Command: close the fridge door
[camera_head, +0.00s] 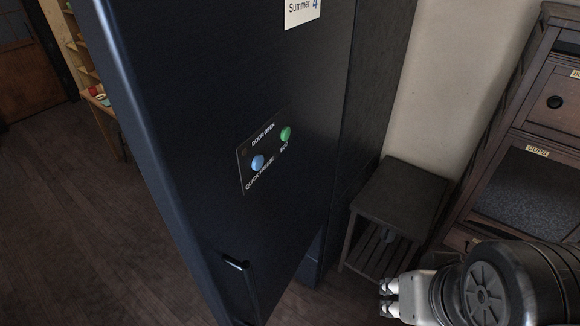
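The dark blue fridge door (200,90) fills the left and middle of the view. It appears to stand out at an angle from the darker fridge body (372,85) behind it on the right. A recessed handle (240,268) is low on the door. A small panel (266,150) on it reads DOOR OPEN, QUICK FREEZE and ECO, with a blue and a green button; the DOOR OPEN light looks dim. My gripper (388,298) is at the lower right, apart from the door, its fingertips pointing left. Nothing shows between them; their opening is unclear.
A small dark slatted stand (402,195) is beside the fridge by the pale wall. A wooden cabinet (530,140) with labelled compartments is at the right, close to my arm. Wooden shelves (80,45) show at far left. The wooden floor (90,220) left of the door is clear.

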